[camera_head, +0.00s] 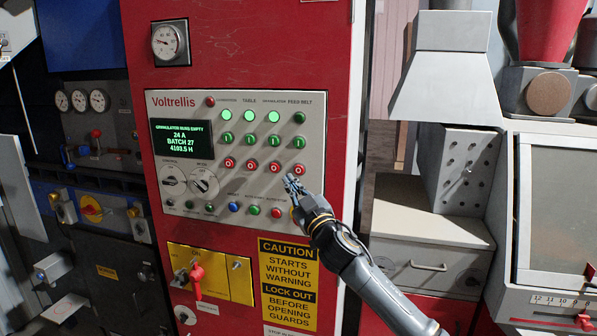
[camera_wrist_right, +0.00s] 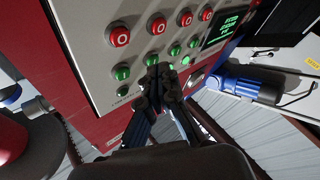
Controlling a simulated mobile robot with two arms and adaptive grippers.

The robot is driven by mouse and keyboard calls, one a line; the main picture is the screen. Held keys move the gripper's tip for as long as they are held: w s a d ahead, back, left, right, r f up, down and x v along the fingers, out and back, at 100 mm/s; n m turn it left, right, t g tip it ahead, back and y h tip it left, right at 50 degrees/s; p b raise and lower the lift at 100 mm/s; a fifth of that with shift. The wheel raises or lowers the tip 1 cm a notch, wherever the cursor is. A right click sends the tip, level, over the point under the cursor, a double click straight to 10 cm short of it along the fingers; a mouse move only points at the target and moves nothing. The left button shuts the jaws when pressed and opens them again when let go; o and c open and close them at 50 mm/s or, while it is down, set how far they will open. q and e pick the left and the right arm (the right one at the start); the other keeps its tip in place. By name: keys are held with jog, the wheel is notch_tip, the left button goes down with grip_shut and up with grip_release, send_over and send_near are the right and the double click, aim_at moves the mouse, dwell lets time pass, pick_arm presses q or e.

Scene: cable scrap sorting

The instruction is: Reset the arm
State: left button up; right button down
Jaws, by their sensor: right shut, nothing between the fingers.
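My right gripper (camera_head: 291,184) is at the control panel (camera_head: 318,130) of the red Voltrellis cabinet. Its fingers are shut with nothing between them. In the head view the tips overlap the panel's right part, just below the rightmost red stop button (camera_head: 299,169). In the right wrist view the shut fingers (camera_wrist_right: 160,82) lie over the panel edge, near the green buttons (camera_wrist_right: 122,72). I cannot tell whether they touch the panel. The right forearm reaches up from the bottom right. My left gripper is not in view.
The panel screen (camera_head: 181,138) reads "GRANULATOR RUNS EMPTY". Three upper lamps glow bright green; the rightmost lamp (camera_head: 299,117) is darker. A red switch (camera_head: 196,280) on a yellow plate and a caution sign (camera_head: 288,285) are below. A grey machine (camera_head: 440,210) stands to the right.

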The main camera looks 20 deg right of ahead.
jog(key=s+d+f+m+g+h+b, duration=0.1)
jog(key=d+f+g, duration=0.15)
jog(key=f, duration=1.35)
jog(key=s+d+f+m+g+h+b, duration=0.1)
jog(key=f+g+h, duration=0.15)
jog(key=f, duration=1.45)
jog(key=s+f+m+g+b, duration=0.1)
jog(key=s+f+g, duration=0.1)
jog(key=s+f, duration=0.5)
jog(key=s+d+f+g, duration=0.1)
jog(key=s+f+g, duration=0.15)
jog(key=f, duration=0.95)
jog(key=s+f+m+g+b, duration=0.1)
jog(key=s+f, duration=0.5)
jog(key=f, duration=0.3)
jog(key=s+f+g+b, duration=0.1)
jog(key=s+f+g, duration=0.2)
jog(key=s+f, duration=0.8)
jog(key=s+f+g+b, duration=0.1)
jog(key=s+f+g, duration=0.1)
jog(key=s+f, duration=0.9)
jog(key=s+a+f+g, duration=0.1)
jog(key=s+f+g, duration=0.1)
jog(key=s, duration=1.2)
jog(key=s+a+f+m+g, duration=0.1)
jog(key=s+a+f+g, duration=0.1)
jog(key=s, duration=1.2)
jog(key=shift+s+f+g+b, duration=0.35)
jog(key=shift+f, duration=0.5)
